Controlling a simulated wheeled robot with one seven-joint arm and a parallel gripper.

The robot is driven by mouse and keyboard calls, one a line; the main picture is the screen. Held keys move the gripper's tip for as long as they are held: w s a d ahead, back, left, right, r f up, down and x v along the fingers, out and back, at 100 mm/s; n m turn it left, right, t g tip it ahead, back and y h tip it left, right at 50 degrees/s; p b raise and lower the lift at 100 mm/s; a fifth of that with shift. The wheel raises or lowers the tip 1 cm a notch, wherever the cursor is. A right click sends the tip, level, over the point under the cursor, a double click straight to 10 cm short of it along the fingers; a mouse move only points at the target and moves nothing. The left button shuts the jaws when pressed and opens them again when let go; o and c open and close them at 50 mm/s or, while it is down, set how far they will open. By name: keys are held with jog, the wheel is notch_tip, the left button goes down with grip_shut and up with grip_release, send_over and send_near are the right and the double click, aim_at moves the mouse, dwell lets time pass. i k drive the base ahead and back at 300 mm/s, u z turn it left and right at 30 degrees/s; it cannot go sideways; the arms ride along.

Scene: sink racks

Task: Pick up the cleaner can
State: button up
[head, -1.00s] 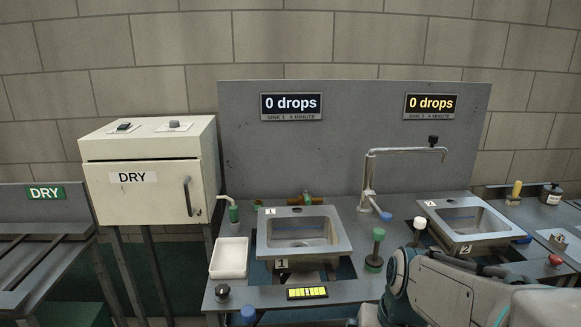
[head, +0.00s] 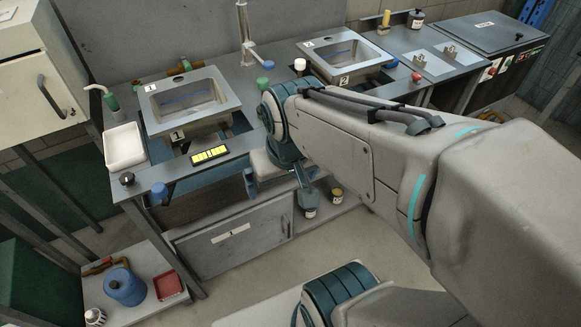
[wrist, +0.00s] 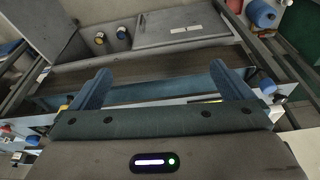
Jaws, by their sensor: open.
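Two small containers stand in the open shelf under the counter. One has a yellow-orange top (head: 337,195), and it also shows in the wrist view (wrist: 99,38). The other is darker with a pale label (head: 310,212), and it also shows in the wrist view (wrist: 122,33). I cannot read which is the cleaner can. My gripper (wrist: 160,68) is open with nothing between its blue fingers. In the head view my gripper (head: 279,186) hangs in front of the counter edge, partly hidden by my arm, and apart from both containers.
A closed cabinet front (head: 232,236) is left of the open shelf. Sink 1 (head: 187,99) and a white tray (head: 125,147) are on the counter above. A low shelf at lower left holds a blue jug (head: 125,287) and a red tray (head: 168,286). Floor in front is partly clear.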

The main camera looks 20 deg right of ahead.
aim_at(310, 213)
jog(key=u, duration=1.05)
jog(key=k, duration=0.8)
jog(key=z, duration=0.75)
jog(key=i, duration=0.5)
jog(key=u, duration=0.05)
